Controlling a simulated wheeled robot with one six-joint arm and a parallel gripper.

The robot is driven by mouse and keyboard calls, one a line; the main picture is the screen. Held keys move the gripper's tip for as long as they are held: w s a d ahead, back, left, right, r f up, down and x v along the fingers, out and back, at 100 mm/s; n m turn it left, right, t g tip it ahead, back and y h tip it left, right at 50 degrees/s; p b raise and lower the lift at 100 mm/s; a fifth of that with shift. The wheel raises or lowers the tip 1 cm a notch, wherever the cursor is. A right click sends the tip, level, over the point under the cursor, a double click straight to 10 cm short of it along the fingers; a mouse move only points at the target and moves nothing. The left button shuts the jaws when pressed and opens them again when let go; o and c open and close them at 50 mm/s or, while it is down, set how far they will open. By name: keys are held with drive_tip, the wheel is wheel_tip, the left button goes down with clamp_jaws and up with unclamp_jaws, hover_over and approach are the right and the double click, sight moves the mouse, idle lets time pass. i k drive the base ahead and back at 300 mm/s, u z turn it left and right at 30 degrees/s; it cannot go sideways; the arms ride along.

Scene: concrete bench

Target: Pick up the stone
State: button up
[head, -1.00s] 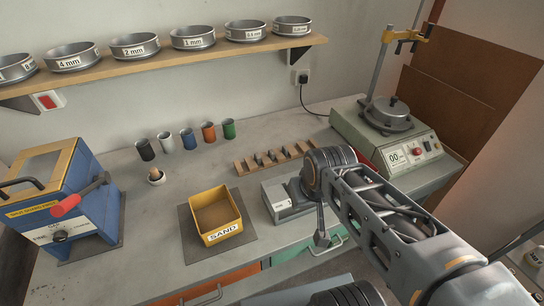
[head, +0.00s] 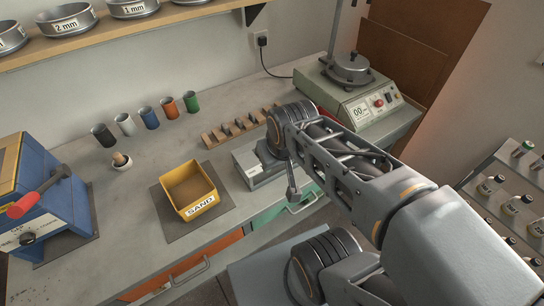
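A narrow grey part that looks like the end of my gripper (head: 293,190) hangs below my arm, over the front edge of the bench beside the scale. It is small and seen edge-on, so whether its fingers are apart or together does not show. Nothing is visibly held there. My arm hides part of the bench and floor behind it.
A yellow sand box (head: 190,207) sits on a dark mat. A bottle shelf (head: 500,190) is at right.

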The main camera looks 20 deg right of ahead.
sight(239, 121)
drive_tip(key=u, duration=0.5)
drive_tip(key=k, duration=1)
drive_tip(key=z, duration=0.65)
drive_tip(key=i, duration=1.35)
drive_tip(key=u, duration=0.5)
